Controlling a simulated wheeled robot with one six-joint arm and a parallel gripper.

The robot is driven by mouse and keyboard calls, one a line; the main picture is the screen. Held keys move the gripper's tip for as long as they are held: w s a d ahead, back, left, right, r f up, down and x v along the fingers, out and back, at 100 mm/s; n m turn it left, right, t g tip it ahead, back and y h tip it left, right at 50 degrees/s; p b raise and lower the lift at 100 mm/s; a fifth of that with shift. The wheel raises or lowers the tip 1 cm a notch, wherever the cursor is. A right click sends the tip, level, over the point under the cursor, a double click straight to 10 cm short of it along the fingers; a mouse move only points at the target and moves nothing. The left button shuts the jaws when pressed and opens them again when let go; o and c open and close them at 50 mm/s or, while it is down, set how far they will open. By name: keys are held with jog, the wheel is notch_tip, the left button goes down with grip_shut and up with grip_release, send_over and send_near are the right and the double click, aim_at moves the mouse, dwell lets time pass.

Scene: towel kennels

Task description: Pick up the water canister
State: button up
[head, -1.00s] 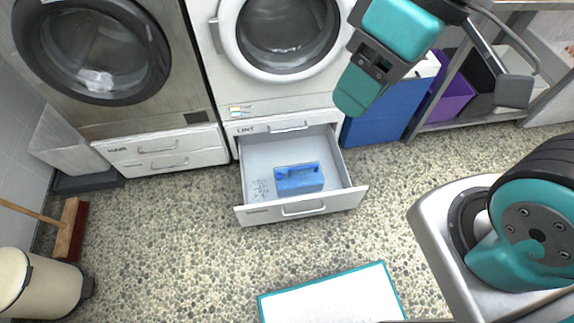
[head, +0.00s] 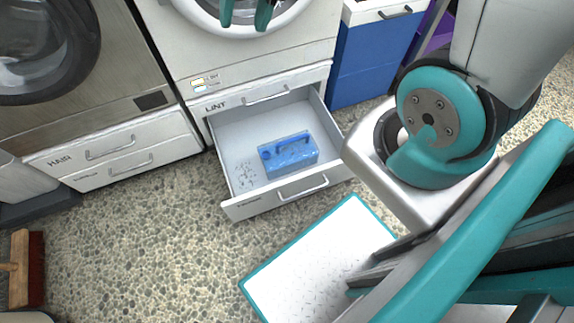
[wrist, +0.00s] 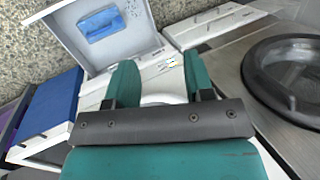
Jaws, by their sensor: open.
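The water canister (head: 288,154) is a blue block with a handle on top. It lies in the open white drawer (head: 330,150) under the white washing machine. In the wrist view the canister (wrist: 101,24) shows small inside the drawer (wrist: 62,27) at the top left. My gripper (head: 249,20) shows at the top edge of the head view, in front of the machine's round door, above and apart from the canister. In the wrist view my gripper (wrist: 158,82) has two teal fingers spread apart with nothing between them.
Small dark specks lie in the drawer left of the canister. Shut drawers (head: 120,150) are at the left, and a blue cabinet (head: 372,55) stands at the right. A brush (head: 27,268) and pebbled floor (head: 180,240) are in front. My own base lies at the lower right.

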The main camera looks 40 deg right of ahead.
jog(key=w+d+f+m+b, duration=0.25)
jog(key=d+f+b, duration=0.2)
jog(key=f, duration=0.45)
jog(key=w+d+f+m+b, duration=0.25)
jog(key=f+m+b, duration=0.2)
jog(key=f, duration=0.45)
jog(key=w+d+f+m+b, duration=0.2)
jog(key=d+f+b, duration=0.3)
jog(key=f, duration=0.5)
jog(key=m+b, duration=0.8)
jog(key=b, duration=0.2)
send_near(289, 140)
jog(key=shift+t, duration=0.4)
jog(key=b+x, duration=0.1)
jog(key=b, duration=0.1)
jog(key=b+x, duration=0.4)
jog(key=b, duration=0.1)
jog(key=shift+s+f, duration=0.25)
jog(key=shift+s, duration=0.1)
jog(key=b+x, duration=0.5)
jog(key=x, duration=0.1)
jog(key=shift+r, duration=0.2)
grip_shut()
jog(key=shift+r, duration=0.1)
